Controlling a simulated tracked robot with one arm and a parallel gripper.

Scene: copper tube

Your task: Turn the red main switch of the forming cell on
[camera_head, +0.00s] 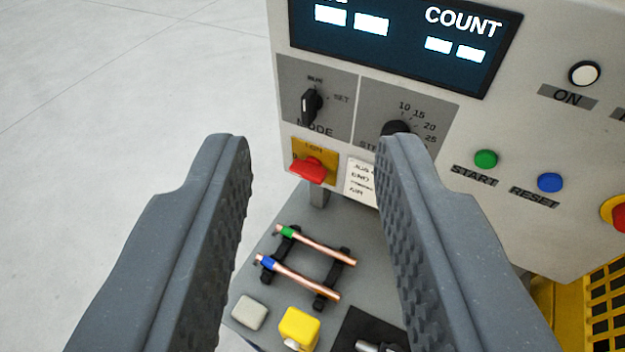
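The red main switch (309,170) sits on a yellow plate (328,152) at the lower left of the grey control panel (345,60). Its red handle lies roughly crosswise, slightly tilted. The small lettering on the plate is partly covered and cannot be read fully. My gripper (312,160) is open and empty. Its two dark grey fingers stand on either side of the switch in the picture, apart from it. The distance between fingertips and switch cannot be told exactly.
Above the switch are the black mode knob (311,104) and a dial (396,128), partly behind my right finger. Green start (486,159) and blue reset (550,182) buttons are to the right. Below, a grey table (370,260) bears two copper tubes (318,246) on a rack and a yellow block (299,327).

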